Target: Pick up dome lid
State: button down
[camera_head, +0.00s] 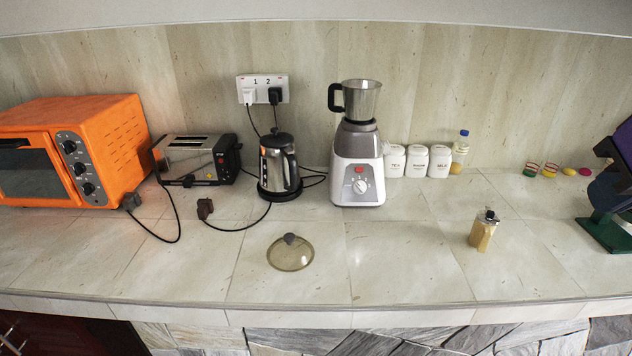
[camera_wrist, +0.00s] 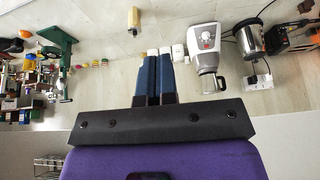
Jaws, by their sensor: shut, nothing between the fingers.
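The dome lid (camera_head: 290,256) lies on the stone counter in the head view, left of centre and near the front edge. It is a round, see-through, brownish lid with a dark knob (camera_head: 289,239) on top. My gripper (camera_wrist: 152,60) shows only in the wrist view, with its blue fingers close together and nothing between them. The lid cannot be made out in the wrist view, so the gripper is apart from it.
A blender (camera_head: 358,150), kettle (camera_head: 279,165), toaster (camera_head: 197,160) and orange oven (camera_head: 95,150) stand behind or left of the lid. Cords lie left of it. A yellowish grinder (camera_head: 483,232) stands to the right. The counter around the lid is clear.

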aim_at(290, 251)
jog(key=i+j+u, duration=0.15)
jog(key=u, duration=0.2)
jog(key=i+j+u, duration=0.3)
jog(key=k+l, duration=0.05)
jog(key=k, duration=0.05)
